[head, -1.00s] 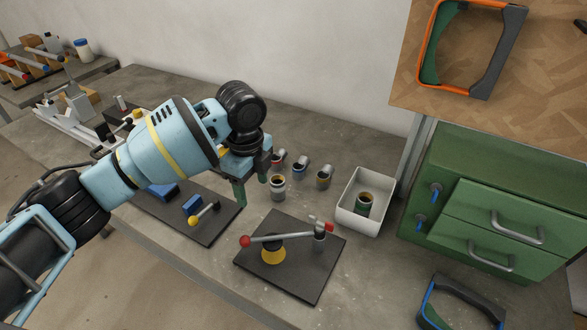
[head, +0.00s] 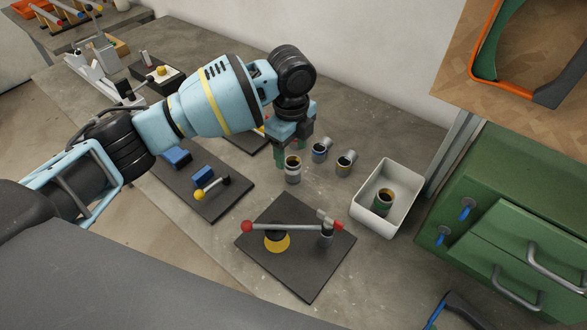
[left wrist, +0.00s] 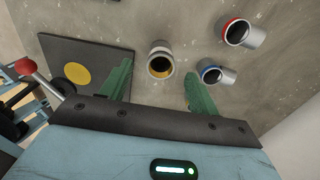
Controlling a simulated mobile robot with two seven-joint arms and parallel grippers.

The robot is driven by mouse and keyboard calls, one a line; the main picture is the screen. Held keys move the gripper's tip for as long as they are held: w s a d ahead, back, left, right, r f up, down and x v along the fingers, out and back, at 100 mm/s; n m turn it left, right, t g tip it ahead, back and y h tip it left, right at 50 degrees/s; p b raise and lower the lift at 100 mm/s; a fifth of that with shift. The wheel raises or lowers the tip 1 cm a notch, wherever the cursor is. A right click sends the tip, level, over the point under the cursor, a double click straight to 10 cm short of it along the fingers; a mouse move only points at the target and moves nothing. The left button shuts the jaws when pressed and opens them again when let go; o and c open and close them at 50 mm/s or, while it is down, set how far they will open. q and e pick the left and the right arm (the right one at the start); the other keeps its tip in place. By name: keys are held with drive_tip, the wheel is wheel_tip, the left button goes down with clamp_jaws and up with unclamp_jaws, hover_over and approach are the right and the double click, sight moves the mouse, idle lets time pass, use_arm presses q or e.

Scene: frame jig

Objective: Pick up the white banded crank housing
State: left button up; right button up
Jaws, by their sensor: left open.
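The white banded crank housing (head: 293,171) stands upright on the grey bench, its dark round opening facing up. Whether a finger touches the housing I cannot tell. My right gripper is not in view.
A red banded housing (left wrist: 242,33) shows in the wrist view. A white bin (head: 401,203) holds a green banded housing (head: 384,200). A dark plate (head: 305,275) carries a red-knobbed crank (head: 285,226).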

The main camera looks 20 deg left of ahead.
sight(293, 161)
use_arm(q)
drive_tip(key=shift+d+f, duration=0.15)
drive_tip(key=shift+f, duration=2.45)
drive_tip(key=shift+c, duration=0.4)
drive_tip(key=shift+r, duration=0.1)
drive_tip(key=c, duration=1)
drive_tip(key=shift+c, duration=0.2)
wheel_tip(293, 161, up, 10)
